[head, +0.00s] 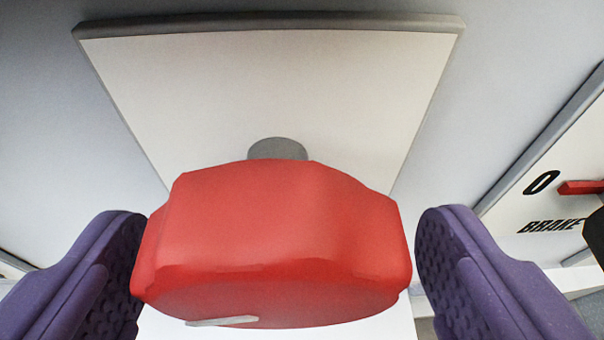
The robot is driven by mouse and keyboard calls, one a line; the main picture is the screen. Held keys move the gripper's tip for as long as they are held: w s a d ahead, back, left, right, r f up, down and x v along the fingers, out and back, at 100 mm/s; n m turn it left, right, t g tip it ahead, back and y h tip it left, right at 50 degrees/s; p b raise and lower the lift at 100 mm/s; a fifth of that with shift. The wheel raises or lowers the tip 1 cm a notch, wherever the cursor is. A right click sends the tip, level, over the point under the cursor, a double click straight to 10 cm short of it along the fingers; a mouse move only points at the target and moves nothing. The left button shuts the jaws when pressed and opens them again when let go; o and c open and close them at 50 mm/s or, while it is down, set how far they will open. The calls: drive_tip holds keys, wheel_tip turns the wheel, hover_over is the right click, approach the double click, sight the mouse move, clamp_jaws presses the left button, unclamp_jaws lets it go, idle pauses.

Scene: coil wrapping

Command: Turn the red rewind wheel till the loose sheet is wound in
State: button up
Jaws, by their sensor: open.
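The red rewind wheel (275,225) is a large lobed knob in the middle of the head view, on a short grey shaft (278,149) that comes out of a cream panel. A pale mark (222,321) lies on its front face near the lower left. My gripper (280,265) has two purple ridged fingers, one on each side of the wheel. The fingers are open; the left one is very close to the wheel's edge, and a narrow gap shows on the right. Whether the left one touches, I cannot tell. I cannot make out the loose sheet for sure.
The cream panel (265,85) with a grey frame stands behind the wheel. At right, another panel (535,190) bears "O" and "BRAKE" lettering, a red lever or pointer (580,187) and a dark part at the picture's edge. A plain white surface shows below the wheel.

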drive_tip(key=shift+w+a+f, duration=0.15)
drive_tip(key=shift+w+f, duration=0.05)
drive_tip(key=shift+w, duration=0.4)
drive_tip(key=c, duration=1)
drive_tip(key=shift+o, duration=0.2)
